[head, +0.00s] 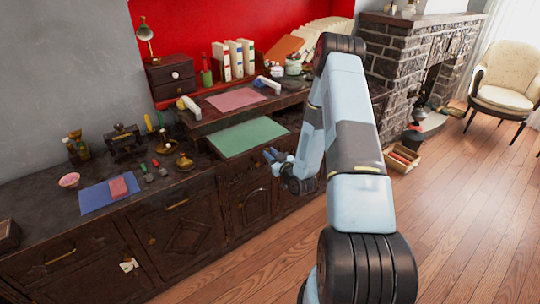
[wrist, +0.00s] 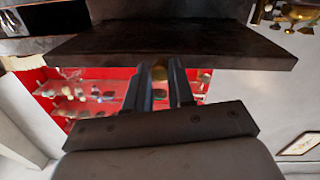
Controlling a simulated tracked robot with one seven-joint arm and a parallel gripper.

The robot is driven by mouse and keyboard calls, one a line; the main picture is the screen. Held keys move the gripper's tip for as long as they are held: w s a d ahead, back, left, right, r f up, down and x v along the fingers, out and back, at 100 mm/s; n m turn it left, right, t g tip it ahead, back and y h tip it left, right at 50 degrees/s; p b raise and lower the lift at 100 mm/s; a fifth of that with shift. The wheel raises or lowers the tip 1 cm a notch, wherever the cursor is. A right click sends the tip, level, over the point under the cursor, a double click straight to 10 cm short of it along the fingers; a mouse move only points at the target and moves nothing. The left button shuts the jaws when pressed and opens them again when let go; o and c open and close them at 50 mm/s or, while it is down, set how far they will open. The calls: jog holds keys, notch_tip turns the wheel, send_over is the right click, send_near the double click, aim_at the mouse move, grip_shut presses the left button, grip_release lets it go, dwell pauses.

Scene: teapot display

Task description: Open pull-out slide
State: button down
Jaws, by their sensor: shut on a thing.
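The pull-out slide is a dark wooden board (wrist: 235,58) whose front edge fills the upper part of the wrist view. A small brass knob (wrist: 160,72) sits at the middle of that edge. My gripper (wrist: 160,82) is shut on the knob, one dark finger on each side. In the head view my gripper (head: 269,155) is at the front edge of the desk, just below a green sheet (head: 247,136). The knob is hidden there by the fingers, and I cannot tell how far out the slide stands.
The dark cabinet (head: 170,232) runs along the wall. A blue sheet (head: 95,198), a pink bowl (head: 69,180) and brass items stand on its left top. A pink sheet (head: 237,99) lies on the raised level behind.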

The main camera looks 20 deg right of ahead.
jog(key=c, duration=1)
grip_release()
jog(key=shift+s, duration=0.1)
jog(key=v, duration=1.3)
jog(key=shift+s+d, duration=0.25)
jog(key=shift+s, duration=0.1)
jog(key=w+r+n+g, duration=0.2)
jog(key=w+r+g, duration=0.1)
jog(key=w+r, duration=0.25)
notch_tip(320, 180, up, 19)
jog(key=s+a+m+g+h, duration=0.1)
jog(key=s+m+g+h, duration=0.15)
jog(key=g+h, duration=0.2)
jog(key=s+a+r+m+g, duration=0.1)
jog(key=s+a+r, duration=0.2)
jog(key=s, duration=0.6)
jog(key=s+a+r+m+g, duration=0.1)
jog(key=s+a+r+g, duration=0.1)
jog(key=s+r, duration=0.5)
jog(key=s+a+r+m+g, duration=0.1)
jog(key=s+a+r, duration=0.3)
jog(key=s, duration=0.9)
jog(key=shift+s+r+m+g+y, duration=0.15)
jog(key=shift+r+m, duration=0.15)
jog(key=shift+r, duration=0.25)
jog(key=shift+s+r+m+g+y, duration=0.1)
jog(key=shift+r+m, duration=0.15)
jog(key=shift+r, duration=0.35)
